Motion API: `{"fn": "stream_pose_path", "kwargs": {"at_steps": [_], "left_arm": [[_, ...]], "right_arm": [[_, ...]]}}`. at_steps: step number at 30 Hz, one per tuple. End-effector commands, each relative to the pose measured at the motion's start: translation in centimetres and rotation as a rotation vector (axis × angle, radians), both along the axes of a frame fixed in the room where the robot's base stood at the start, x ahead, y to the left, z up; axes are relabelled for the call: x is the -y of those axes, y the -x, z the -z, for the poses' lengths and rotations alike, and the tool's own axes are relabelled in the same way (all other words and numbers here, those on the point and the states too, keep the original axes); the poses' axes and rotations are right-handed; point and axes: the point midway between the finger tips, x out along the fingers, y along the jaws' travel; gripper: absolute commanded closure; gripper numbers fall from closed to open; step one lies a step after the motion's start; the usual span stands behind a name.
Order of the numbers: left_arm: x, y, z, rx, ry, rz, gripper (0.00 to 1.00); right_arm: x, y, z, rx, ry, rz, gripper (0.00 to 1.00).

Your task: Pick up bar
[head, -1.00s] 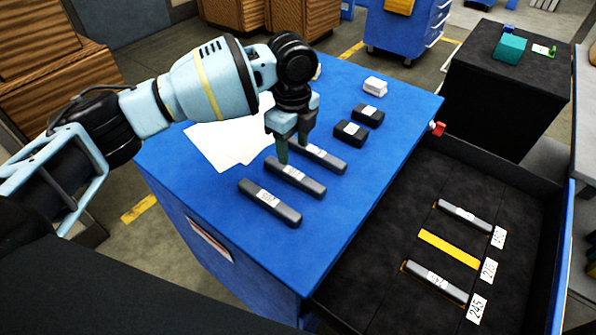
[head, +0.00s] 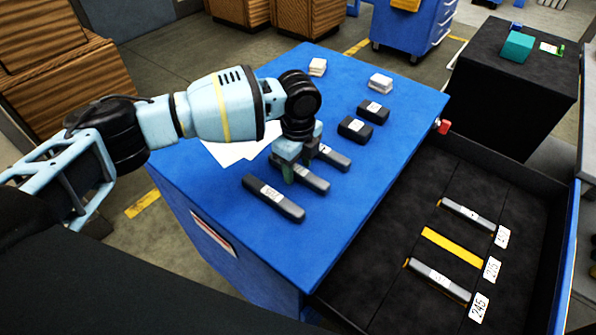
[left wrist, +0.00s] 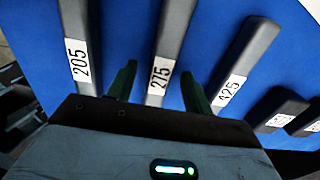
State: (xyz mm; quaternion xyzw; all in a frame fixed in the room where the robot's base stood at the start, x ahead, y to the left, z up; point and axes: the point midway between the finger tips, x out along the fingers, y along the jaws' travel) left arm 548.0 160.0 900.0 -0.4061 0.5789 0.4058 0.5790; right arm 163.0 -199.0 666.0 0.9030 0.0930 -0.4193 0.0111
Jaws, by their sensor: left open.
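Three grey bars with white labels lie side by side on the blue bench top (head: 375,190). The wrist view shows the bar marked 205 (left wrist: 75,30), the middle bar marked 275 (left wrist: 172,40) and the bar marked 425 (left wrist: 245,55). In the head view the middle bar (head: 318,184) is partly hidden by my left gripper (head: 297,172). The 205 bar (head: 272,198) is nearer and the 425 bar (head: 338,160) farther. My left gripper (left wrist: 158,78) is open and empty, pointing down, one green finger on each side of the 275 bar. Contact cannot be told.
Right of the bench is a black tray (head: 375,290) with two grey bars in it, a bare yellow strip (head: 452,248) between them, and white number labels. Two black blocks (head: 355,128) and small white stacks (head: 380,82) stand on the bench. White paper (head: 228,152) lies behind my arm.

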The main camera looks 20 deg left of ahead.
Motion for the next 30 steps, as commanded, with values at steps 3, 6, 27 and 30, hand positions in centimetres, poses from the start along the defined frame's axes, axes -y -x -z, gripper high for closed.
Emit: {"fn": "stream_pose_path", "kwargs": {"at_steps": [3,6,27,30], "left_arm": [[0.02,0.00,-0.03,0.000,0.000,0.001,0.49],[0.02,0.01,-0.04,0.000,0.000,0.001,0.60],[0.06,-0.06,-0.38,0.003,0.001,0.001,1.00],[0.06,-0.06,-1.01,0.003,0.001,0.001,1.00]], "right_arm": [[0.08,0.00,0.00,0.000,0.002,-0.002,0.64],[0.12,0.01,0.01,0.000,0.003,-0.004,0.64],[0.15,0.23,0.19,-0.005,0.004,-0.004,0.64],[0.15,0.29,0.21,-0.007,0.004,-0.004,0.64]]}}
